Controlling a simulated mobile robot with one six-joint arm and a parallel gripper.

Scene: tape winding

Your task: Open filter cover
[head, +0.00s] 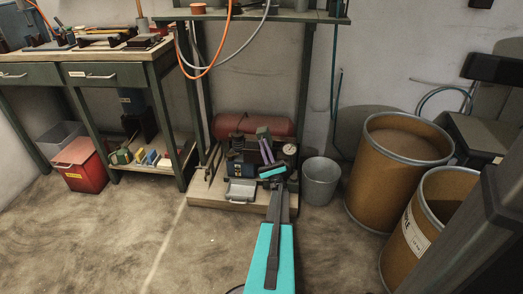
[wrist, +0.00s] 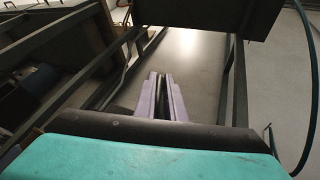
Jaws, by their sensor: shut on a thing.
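My gripper (head: 264,141) reaches up over the air compressor (head: 240,166) in the head view, with its two purple fingers pointing away from me. Its fingers also show in the wrist view (wrist: 161,76), close together around a thin dark strip. A small dark green box, apparently the filter cover (head: 263,132), is at the fingertips.
The compressor, with its red tank (head: 245,124), stands on a low board (head: 210,200) beneath a green-framed bench (head: 306,75). A grey bucket (head: 321,182) stands right of it, and brown drums (head: 390,180) further right. A workbench (head: 105,72) is left. The floor in front is open.

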